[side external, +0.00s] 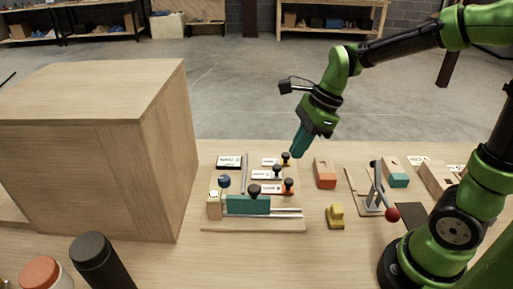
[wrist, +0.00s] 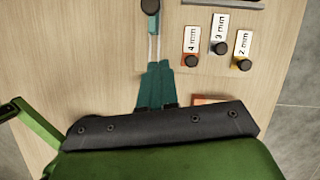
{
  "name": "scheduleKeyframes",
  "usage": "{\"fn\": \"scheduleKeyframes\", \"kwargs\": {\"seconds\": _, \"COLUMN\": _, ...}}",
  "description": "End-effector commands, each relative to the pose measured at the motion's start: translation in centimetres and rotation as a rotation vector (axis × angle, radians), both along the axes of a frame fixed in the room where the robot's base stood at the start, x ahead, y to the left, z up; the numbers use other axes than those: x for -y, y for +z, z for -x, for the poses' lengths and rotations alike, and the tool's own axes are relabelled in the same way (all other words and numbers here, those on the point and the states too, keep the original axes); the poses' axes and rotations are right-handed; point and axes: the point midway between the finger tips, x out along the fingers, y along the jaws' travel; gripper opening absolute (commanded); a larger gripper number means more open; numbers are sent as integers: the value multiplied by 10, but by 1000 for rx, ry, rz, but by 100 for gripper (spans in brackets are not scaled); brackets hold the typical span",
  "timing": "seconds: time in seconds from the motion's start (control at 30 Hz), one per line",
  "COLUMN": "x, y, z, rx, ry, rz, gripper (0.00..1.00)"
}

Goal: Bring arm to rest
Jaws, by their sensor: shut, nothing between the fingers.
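My gripper (side external: 298,152) is in the air above the table, just right of a wooden board (side external: 255,227) that holds small labelled parts. Its teal fingers are together and hold nothing. In the wrist view the gripper (wrist: 157,68) points at the table, with its fingers side by side. My green arm reaches in from the right, bent at the elbow.
A large wooden box (side external: 90,150) stands left. Dark bottles are front left.

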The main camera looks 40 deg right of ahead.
Motion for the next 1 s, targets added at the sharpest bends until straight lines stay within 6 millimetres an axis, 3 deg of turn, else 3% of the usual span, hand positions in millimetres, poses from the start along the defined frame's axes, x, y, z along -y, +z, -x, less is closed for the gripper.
{"fn": "scheduleKeyframes", "kwargs": {"seconds": 0.27, "x": 7, "y": 15, "z": 3, "rx": 35, "ry": 91, "rz": 27, "gripper": 0}}
{"fn": "scheduleKeyframes", "kwargs": {"seconds": 0.43, "x": 9, "y": 12, "z": 15, "rx": 179, "ry": 472, "rz": 151, "gripper": 0}}
{"fn": "scheduleKeyframes", "kwargs": {"seconds": 0.73, "x": 6, "y": 42, "z": 66, "rx": 586, "ry": 1359, "rz": 594, "gripper": 0}}
{"fn": "scheduleKeyframes", "kwargs": {"seconds": 0.87, "x": 5, "y": 52, "z": 83, "rx": 677, "ry": 1548, "rz": 755, "gripper": 0}}
{"fn": "scheduleKeyframes", "kwargs": {"seconds": 1.0, "x": 3, "y": 61, "z": 92, "rx": 718, "ry": 1556, "rz": 811, "gripper": 0}}
